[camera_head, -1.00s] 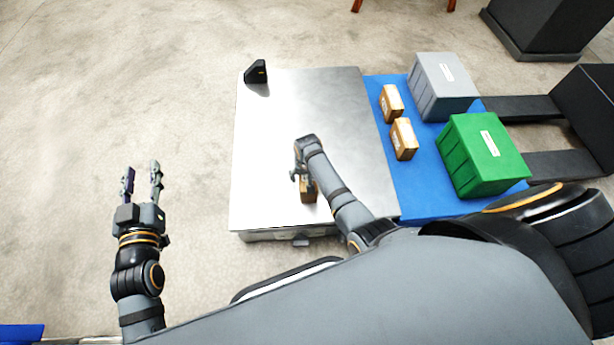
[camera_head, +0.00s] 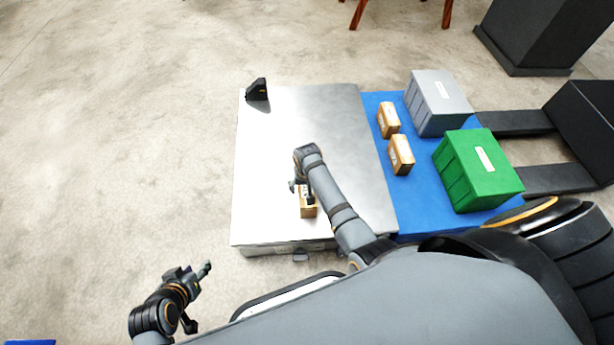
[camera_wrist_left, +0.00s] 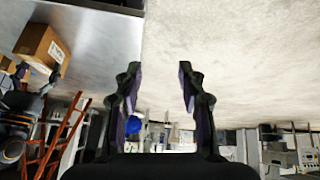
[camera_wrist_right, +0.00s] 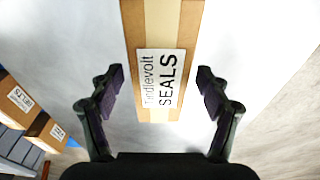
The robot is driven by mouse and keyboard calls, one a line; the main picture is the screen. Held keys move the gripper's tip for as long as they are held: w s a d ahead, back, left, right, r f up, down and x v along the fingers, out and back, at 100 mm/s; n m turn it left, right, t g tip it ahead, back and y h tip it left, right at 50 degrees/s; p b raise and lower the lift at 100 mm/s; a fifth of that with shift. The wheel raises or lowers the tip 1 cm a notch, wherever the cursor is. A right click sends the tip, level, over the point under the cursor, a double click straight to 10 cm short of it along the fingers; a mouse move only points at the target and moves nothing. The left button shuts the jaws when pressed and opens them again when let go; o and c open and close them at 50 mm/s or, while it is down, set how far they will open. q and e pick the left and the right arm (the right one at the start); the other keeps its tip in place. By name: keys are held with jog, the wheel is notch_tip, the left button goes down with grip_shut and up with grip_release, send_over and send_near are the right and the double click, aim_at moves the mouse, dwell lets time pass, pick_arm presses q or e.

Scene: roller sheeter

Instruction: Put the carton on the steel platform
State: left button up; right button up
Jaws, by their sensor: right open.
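The brown carton (camera_head: 308,209) sits on the steel platform (camera_head: 270,135), near its front edge. My right gripper (camera_head: 303,190) is at the carton, partly covering it. In the right wrist view the carton (camera_wrist_right: 135,30) has a white "SEALS" label and lies between the open fingers (camera_wrist_right: 160,95), with gaps on both sides. My left gripper (camera_head: 199,297) is left of the platform, over the floor. The left wrist view shows its fingers (camera_wrist_left: 160,95) apart and empty, with a carton (camera_wrist_left: 42,48) at upper left.
A blue pallet (camera_head: 418,205) adjoins the platform's right side, bearing two small cartons (camera_head: 388,119) (camera_head: 401,155), a grey crate (camera_head: 440,103) and a green crate (camera_head: 478,170). A small black device (camera_head: 257,90) stands at the platform's back left corner. Most of the platform is clear.

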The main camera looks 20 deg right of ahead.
jog(key=shift+r, duration=0.6)
jog(key=r+p, duration=0.1)
jog(key=r, duration=0.1)
jog(key=r+p, duration=0.1)
jog(key=r, duration=0.1)
jog(key=r+p, duration=0.1)
jog(key=r, duration=0.1)
jog(key=shift+s+a, duration=0.15)
jog(key=shift+s, duration=0.25)
pick_arm(q)
jog(key=s+g, duration=0.1)
jog(key=s+r+g, duration=0.1)
jog(key=s+a+g, duration=0.1)
jog(key=shift+s+r, duration=0.25)
jog(key=shift+s, duration=0.15)
pick_arm(e)
jog(key=shift+f, duration=0.1)
jog(key=s+d+r+n+t, duration=0.1)
jog(key=s+d+r+n, duration=0.1)
jog(key=s, duration=0.8)
jog(key=s+d+r+n+y, duration=0.1)
jog(key=s, duration=0.8)
jog(key=shift+s+d+r+n+t, duration=0.35)
jog(key=shift+s+r+n+t, duration=0.05)
